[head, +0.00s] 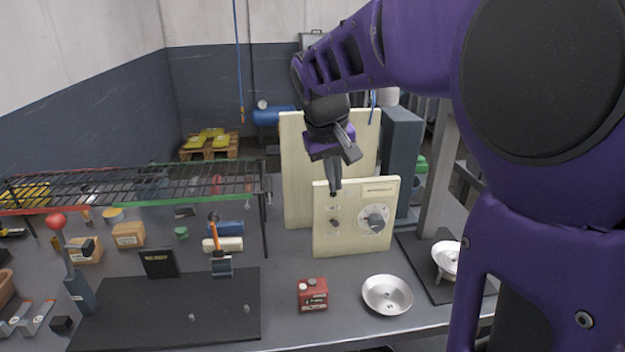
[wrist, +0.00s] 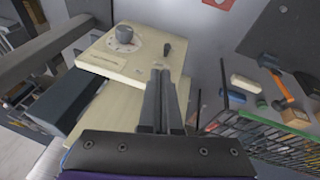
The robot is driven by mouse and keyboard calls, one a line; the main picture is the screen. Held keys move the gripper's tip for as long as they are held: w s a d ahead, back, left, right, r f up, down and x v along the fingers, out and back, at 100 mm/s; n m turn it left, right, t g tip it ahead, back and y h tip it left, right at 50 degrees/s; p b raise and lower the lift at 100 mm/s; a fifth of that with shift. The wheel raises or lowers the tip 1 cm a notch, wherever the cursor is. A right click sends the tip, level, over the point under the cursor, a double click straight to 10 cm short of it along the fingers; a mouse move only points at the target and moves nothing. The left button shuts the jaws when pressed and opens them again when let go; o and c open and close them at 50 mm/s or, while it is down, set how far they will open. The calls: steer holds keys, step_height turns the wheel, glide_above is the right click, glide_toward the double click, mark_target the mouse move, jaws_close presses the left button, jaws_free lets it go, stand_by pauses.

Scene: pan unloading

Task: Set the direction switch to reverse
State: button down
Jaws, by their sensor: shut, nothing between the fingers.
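A cream control panel (head: 348,245) stands upright on the bench; it also shows in the wrist view (wrist: 125,65). On its left side is a small dark switch (head: 335,223), which in the wrist view (wrist: 167,49) sits just beyond my fingertips. Its setting and labels are too small to read. A large grey round dial (head: 375,221) is to the switch's right; it also shows in the wrist view (wrist: 124,35). My gripper (head: 335,192) points down, shut and empty, above the switch at the panel's upper left. I see no clear contact with the switch.
A taller cream board (head: 294,170) stands behind the panel, with a grey box (head: 400,150) to its right. A wire rack (head: 150,183) and a black mat (head: 150,320) are left.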

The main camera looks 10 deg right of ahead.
mark_target(333, 220)
steer(key=shift+w+a+r, duration=0.1)
steer(key=shift+w+a, duration=0.15)
steer(key=shift+a, duration=0.15)
steer(key=x, duration=1)
steer(key=shift+s+a+b, duration=0.1)
steer(key=shift+a+b, duration=0.05)
steer(key=shift+b, duration=0.25)
